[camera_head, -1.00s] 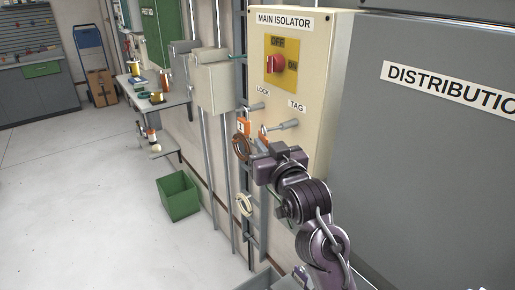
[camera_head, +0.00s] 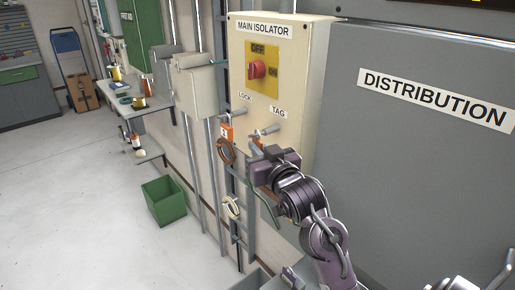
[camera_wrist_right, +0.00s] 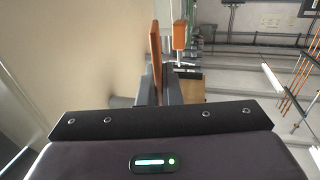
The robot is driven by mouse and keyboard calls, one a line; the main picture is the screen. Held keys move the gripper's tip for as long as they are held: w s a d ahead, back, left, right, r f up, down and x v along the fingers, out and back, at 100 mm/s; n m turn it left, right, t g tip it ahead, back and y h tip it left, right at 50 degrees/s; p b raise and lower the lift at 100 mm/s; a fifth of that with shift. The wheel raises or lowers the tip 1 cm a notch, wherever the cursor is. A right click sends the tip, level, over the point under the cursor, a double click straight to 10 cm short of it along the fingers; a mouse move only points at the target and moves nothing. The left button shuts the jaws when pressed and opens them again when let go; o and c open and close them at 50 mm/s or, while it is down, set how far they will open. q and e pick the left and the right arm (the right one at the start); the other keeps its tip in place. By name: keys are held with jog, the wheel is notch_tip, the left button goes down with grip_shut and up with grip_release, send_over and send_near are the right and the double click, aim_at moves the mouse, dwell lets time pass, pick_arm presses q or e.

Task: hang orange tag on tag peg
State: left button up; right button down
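The orange tag (camera_wrist_right: 156,52) stands upright, edge-on, between the fingers of my right gripper (camera_wrist_right: 158,92) in the right wrist view. The fingers are shut on its lower part. In the head view, the right gripper (camera_head: 257,163) is just below the tag peg (camera_head: 266,131), a grey peg under the TAG label on the cream main isolator box (camera_head: 290,100). Only a small orange bit of the tag shows there, close to the peg; I cannot tell whether they touch. My left gripper is not in view.
An orange padlock (camera_head: 226,133) hangs at the lock peg (camera_head: 234,113), left of the tag peg. A brown loop (camera_head: 226,152) hangs below it. The grey distribution cabinet (camera_head: 420,160) is on the right. A green bin (camera_head: 164,201) stands on the floor.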

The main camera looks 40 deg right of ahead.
dwell(0.3)
jog(key=c, duration=1.5)
grip_release()
jog(key=shift+c, duration=0.2)
jog(key=shift+s+f, duration=0.1)
jog(key=shift+s, duration=0.15)
jog(key=s+a+p, duration=0.1)
jog(key=s+p, duration=0.3)
jog(key=s, duration=0.3)
jog(key=shift+a+p, duration=0.2)
jog(key=shift+p, duration=0.2)
